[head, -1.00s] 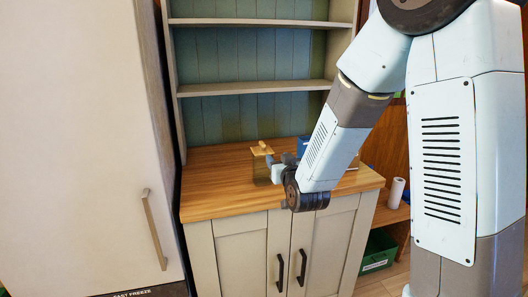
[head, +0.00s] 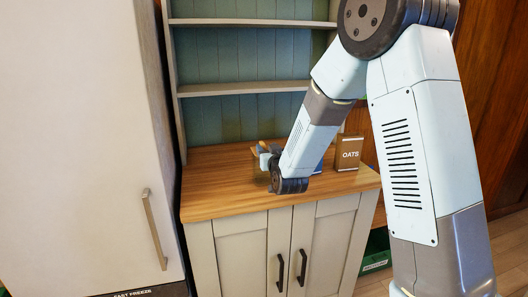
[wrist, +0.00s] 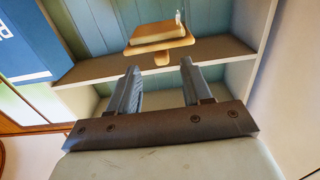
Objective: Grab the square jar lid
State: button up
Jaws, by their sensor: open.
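In the head view only a bit of the lid (head: 264,146) shows, just behind and above my gripper (head: 265,160). I cannot tell the exact gap to the lid.
A brown oats box (head: 348,153) stands at the right of the wooden counter (head: 215,190). A blue box (wrist: 22,42) is at the left in the wrist view. Shelves (head: 250,88) rise behind the counter. A tall pale fridge (head: 80,130) stands at the left.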

aim_at(264, 146)
jog(key=shift+x, duration=2.25)
jog(key=shift+s+a, duration=0.1)
jog(key=shift+a, duration=0.05)
jog(key=shift+c, duration=0.5)
grip_shut()
